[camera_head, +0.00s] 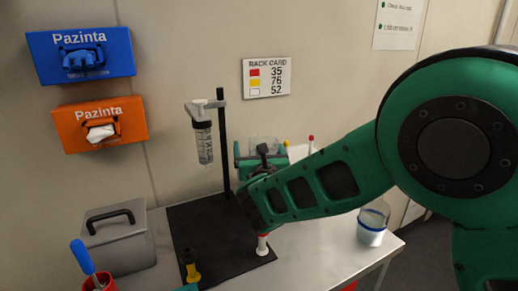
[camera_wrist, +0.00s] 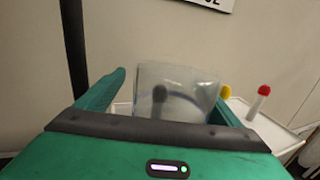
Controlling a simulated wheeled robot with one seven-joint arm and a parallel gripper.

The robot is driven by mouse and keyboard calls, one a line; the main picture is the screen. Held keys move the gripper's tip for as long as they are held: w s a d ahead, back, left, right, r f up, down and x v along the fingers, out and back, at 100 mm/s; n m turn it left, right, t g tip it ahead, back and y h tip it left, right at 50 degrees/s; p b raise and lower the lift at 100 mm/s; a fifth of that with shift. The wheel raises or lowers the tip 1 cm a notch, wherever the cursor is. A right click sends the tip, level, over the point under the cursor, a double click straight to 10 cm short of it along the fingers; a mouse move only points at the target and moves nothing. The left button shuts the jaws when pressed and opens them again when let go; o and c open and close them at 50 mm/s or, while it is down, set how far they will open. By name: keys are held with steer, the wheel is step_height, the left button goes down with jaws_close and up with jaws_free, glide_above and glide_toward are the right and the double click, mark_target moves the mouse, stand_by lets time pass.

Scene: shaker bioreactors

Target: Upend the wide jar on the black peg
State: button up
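A wide clear jar (camera_wrist: 190,85) stands just beyond my gripper in the wrist view, between its two fingers. A dark peg with a rounded top (camera_wrist: 160,96) shows through the jar's wall. My gripper (camera_wrist: 172,88) looks open, with a narrow gap between the left finger and the jar; contact on the right is unclear. In the head view, the jar (camera_head: 263,143) is a faint clear shape at my gripper (camera_head: 262,153), partly hidden by the wrist. The jar's lower end and the peg's foot are hidden, so I cannot tell how it rests.
Red-capped (camera_wrist: 263,90) and yellow-capped (camera_wrist: 226,92) pieces stand to the right on a white surface. A syringe stand (camera_head: 222,140) rises at left from a black mat (camera_head: 205,225). A blue-banded jar (camera_head: 371,232) stands near the table's right edge; a grey box (camera_head: 118,245) sits left.

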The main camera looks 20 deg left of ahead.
steer(key=shift+s+f+g, duration=0.25)
steer(key=shift+f+g, duration=0.05)
steer(key=shift+f, duration=0.75)
steer(key=shift+s+d, duration=0.15)
steer(key=shift+s, duration=0.3)
steer(key=v, duration=0.3)
steer(key=r+v, duration=0.1)
steer(key=v, duration=0.5)
steer(key=shift+d+r, duration=0.3)
steer(key=shift+s, duration=0.1)
